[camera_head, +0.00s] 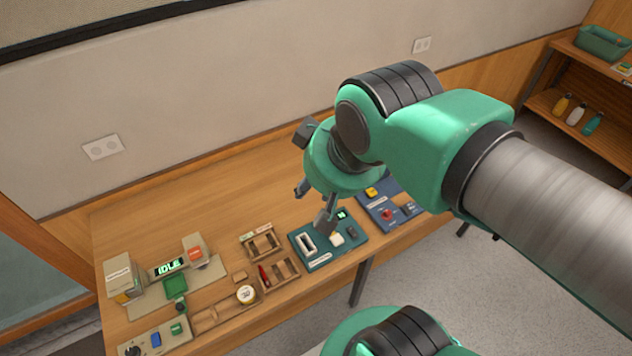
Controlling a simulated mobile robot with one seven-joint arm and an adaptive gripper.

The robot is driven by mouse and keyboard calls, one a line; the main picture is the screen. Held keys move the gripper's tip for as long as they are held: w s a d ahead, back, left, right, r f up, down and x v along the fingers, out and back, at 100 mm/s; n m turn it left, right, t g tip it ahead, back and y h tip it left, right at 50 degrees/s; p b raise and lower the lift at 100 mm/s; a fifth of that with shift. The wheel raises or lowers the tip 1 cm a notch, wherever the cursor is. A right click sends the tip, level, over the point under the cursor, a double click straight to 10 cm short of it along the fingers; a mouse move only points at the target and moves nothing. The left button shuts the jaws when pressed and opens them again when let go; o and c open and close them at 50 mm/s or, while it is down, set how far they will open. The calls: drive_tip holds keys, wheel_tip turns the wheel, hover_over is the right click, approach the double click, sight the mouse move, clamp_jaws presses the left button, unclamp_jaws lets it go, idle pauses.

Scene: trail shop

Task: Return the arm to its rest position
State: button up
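My green and grey arm reaches in from the right of the head view, over the workbench (150,215). My gripper (324,222) points down above the teal panel (345,253), close to its upper edge. I cannot tell whether it touches the panel. The fingers are small and partly hidden by the wrist, so the gap between them is not clear. I see no object held in them.
A blue panel (380,212) with a red knob lies right of the teal one. Left are wooden trays (280,283), a tape roll (246,294) and a device reading "IDLE" (170,267). A wall stands behind. A shelf (570,117) with bottles is far right.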

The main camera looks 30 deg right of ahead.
wheel_tip(320, 180, down, 9)
drive_tip(key=b, duration=0.8)
drive_tip(key=shift+r+b, duration=0.2)
drive_tip(key=shift+b, duration=0.15)
idle(0.8)
